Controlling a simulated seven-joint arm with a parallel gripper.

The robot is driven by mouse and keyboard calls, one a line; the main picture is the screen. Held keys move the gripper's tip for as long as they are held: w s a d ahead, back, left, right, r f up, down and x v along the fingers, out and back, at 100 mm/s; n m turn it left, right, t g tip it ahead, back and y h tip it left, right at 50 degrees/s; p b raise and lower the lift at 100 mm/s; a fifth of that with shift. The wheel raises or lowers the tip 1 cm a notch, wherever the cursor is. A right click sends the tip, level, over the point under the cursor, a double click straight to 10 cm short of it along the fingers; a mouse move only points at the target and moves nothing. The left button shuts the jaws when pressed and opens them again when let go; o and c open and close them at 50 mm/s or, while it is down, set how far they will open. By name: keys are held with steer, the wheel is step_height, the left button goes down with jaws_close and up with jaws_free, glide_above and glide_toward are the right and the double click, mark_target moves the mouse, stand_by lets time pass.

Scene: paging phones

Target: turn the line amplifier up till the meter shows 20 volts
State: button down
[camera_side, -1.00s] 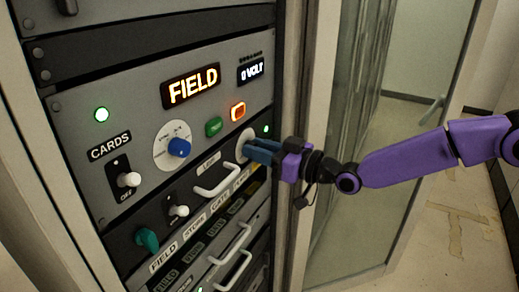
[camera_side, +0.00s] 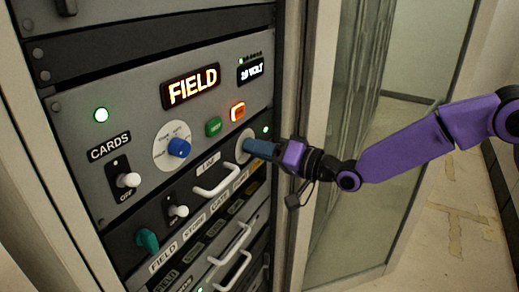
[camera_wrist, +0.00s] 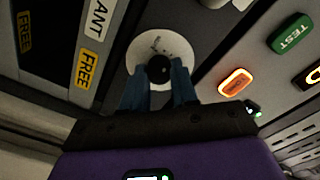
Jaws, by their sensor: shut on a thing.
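The line amplifier knob (camera_wrist: 158,68) is black and sits on a round pale dial (camera_wrist: 181,45) on the rack panel. In the side view the dial (camera_side: 240,146) shows at the panel's right, with the knob hidden by my fingers. My gripper (camera_side: 252,147) is shut on the knob; in the wrist view its blue fingers (camera_wrist: 159,88) lie on both sides of it. The meter (camera_side: 250,71) is a small black display with white text ending in VOLT; its digits are too small to read surely. A small green light shows above it.
An orange-lit button (camera_side: 238,111) and a green button (camera_side: 213,126) sit close to the dial. A blue knob (camera_side: 179,148), white toggles (camera_side: 128,180) and a white handle (camera_side: 216,182) are nearby. The FIELD display (camera_side: 191,86) is lit.

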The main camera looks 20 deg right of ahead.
steer(key=shift+m, duration=1)
steer(key=c, duration=0.9)
jaws_free()
steer(key=shift+o, duration=0.2)
steer(key=v, duration=1.7)
steer(key=shift+d, duration=0.2)
steer(key=shift+s+r, duration=0.1)
steer(key=shift+s, duration=0.05)
